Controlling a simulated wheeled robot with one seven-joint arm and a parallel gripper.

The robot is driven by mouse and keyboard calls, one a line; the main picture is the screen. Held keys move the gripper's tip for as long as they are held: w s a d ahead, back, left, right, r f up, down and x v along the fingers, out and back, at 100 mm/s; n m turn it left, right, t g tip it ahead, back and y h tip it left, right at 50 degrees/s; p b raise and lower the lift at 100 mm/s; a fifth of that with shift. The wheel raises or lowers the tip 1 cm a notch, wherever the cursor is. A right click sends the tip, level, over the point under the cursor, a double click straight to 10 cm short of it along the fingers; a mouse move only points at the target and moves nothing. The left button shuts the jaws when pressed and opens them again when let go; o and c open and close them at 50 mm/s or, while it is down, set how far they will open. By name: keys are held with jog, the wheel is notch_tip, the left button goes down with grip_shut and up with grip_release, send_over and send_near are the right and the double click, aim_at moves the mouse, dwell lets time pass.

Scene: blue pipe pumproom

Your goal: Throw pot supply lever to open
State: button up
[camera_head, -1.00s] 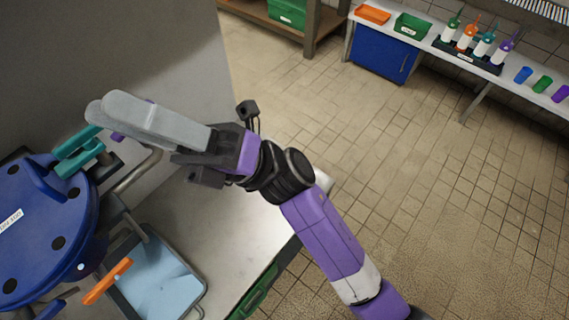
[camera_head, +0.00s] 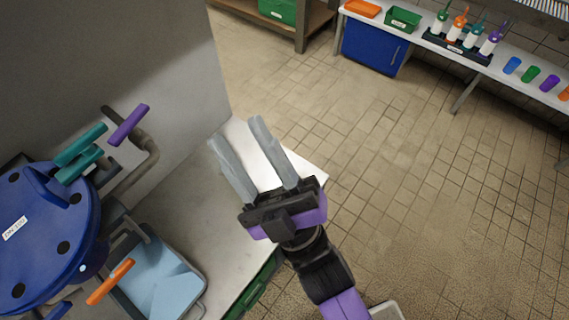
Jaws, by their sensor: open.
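A blue round lidded vessel (camera_head: 42,228) with a small white label is at the left. Beside it, a purple lever (camera_head: 128,125) sits on a grey pipe (camera_head: 140,170), slanting up to the right. Two teal handles (camera_head: 80,150) lie close together at the vessel's upper edge. An orange lever (camera_head: 110,282) is at the vessel's lower right. I cannot tell which lever is the pot supply one. My gripper (camera_head: 236,132) is open and empty above the metal counter, right of the purple lever and apart from every handle. Its fingers point up and left.
A light-blue tray (camera_head: 165,282) lies on the counter (camera_head: 205,215) below the pipe. A grey wall panel (camera_head: 150,55) stands behind the levers. A far bench (camera_head: 425,50) holds bottles, cups and bins above a blue cabinet (camera_head: 374,46). The tiled floor (camera_head: 420,160) between is clear.

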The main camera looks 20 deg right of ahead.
jog(key=s+d+f+m+h, duration=0.2)
jog(key=d+f+m+h, duration=0.2)
jog(key=m+h, duration=0.1)
jog(key=shift+s+d+f+m+g+h+p, duration=0.2)
jog(key=shift+s+m+g+h+p, duration=0.1)
jog(key=shift+s+m+g+h, duration=0.15)
jog(key=shift+w+a, duration=0.1)
